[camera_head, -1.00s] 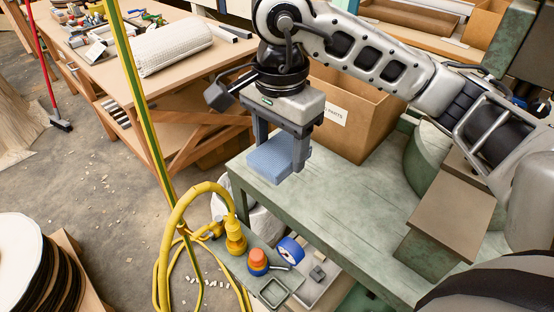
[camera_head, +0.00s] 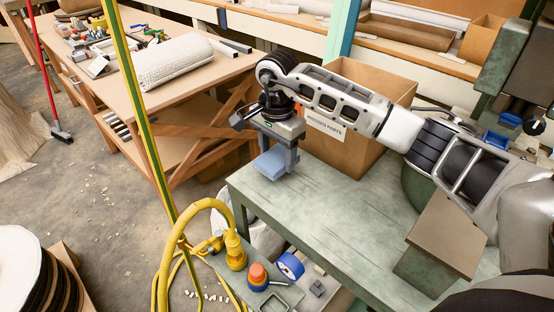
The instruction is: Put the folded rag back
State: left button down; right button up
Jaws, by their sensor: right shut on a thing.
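The folded rag (camera_head: 269,165) is a small light blue pad. My right gripper (camera_head: 275,166) is shut on it, pointing down. The rag is over the far left corner of the green metal table (camera_head: 315,209), in front of a cardboard box. I cannot tell whether it touches the table top or hangs just above it. My left gripper does not show.
A brown-topped block (camera_head: 447,236) is on the table's right side. The table's middle is clear.

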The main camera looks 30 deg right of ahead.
notch_tip(320, 180, down, 2)
jog(key=shift+f, duration=0.2)
jog(key=shift+f, duration=0.25)
jog(key=o, duration=0.9)
jog(key=shift+r, duration=0.1)
jog(key=shift+o, duration=0.2)
jog(key=shift+r, duration=0.1)
